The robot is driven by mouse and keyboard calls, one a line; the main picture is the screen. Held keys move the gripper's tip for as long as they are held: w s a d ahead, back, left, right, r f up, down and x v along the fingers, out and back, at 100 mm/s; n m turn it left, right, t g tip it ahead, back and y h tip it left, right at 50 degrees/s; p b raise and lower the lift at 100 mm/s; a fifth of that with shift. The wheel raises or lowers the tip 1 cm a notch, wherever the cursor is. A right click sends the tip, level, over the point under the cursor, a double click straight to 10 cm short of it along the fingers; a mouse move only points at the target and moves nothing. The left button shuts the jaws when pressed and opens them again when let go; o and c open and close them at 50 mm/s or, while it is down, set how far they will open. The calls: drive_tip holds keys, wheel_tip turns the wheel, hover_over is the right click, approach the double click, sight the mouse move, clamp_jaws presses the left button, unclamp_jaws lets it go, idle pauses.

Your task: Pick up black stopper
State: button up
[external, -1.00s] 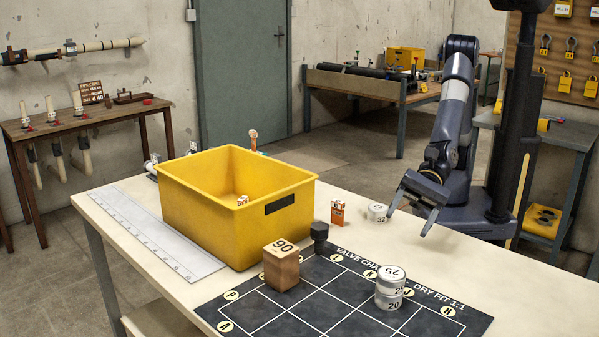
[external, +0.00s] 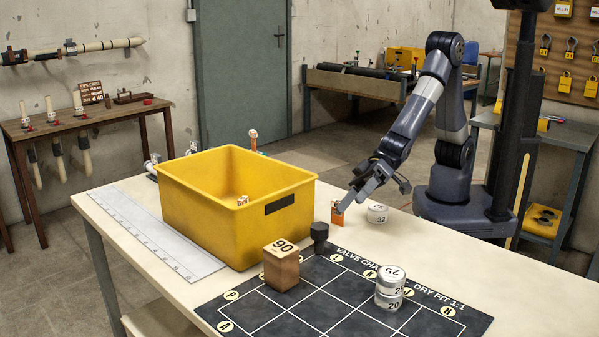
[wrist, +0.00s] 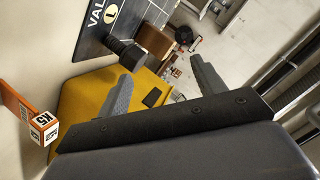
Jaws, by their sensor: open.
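The black stopper (external: 320,238) stands at the back edge of the dark mat, beside the front right corner of the yellow bin. In the wrist view the stopper (wrist: 127,52) shows just beyond the tip of the left finger, with its lower end on the mat's edge. My gripper (external: 369,199) is open and empty, above the table to the right of the stopper and apart from it. In the wrist view my gripper's fingers (wrist: 160,75) are spread wide with nothing between them.
An orange box (external: 337,212) stands below my gripper, with a grey-white cylinder (external: 377,213) beside it. The yellow bin (external: 210,215) is to the left.

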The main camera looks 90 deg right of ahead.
sight(320, 225)
drive_tip(key=w+f+n, duration=0.1)
drive_tip(key=w+n, duration=0.1)
drive_tip(key=w+f+n, duration=0.1)
drive_tip(key=n, duration=0.2)
drive_tip(key=w+f+n, duration=0.1)
drive_tip(key=w+n, duration=0.1)
drive_tip(key=n, duration=0.1)
drive_tip(key=shift+w+f, duration=0.1)
drive_tip(key=shift+w, duration=0.25)
drive_tip(key=a, duration=0.1)
drive_tip(key=w+a+f, duration=0.1)
drive_tip(key=a+f, duration=0.1)
drive_tip(key=shift+w, duration=0.3)
drive_tip(key=shift+w+a+f, duration=0.3)
drive_tip(key=shift+w+a, duration=0.15)
drive_tip(key=c, duration=1)
drive_tip(key=shift+r, duration=0.15)
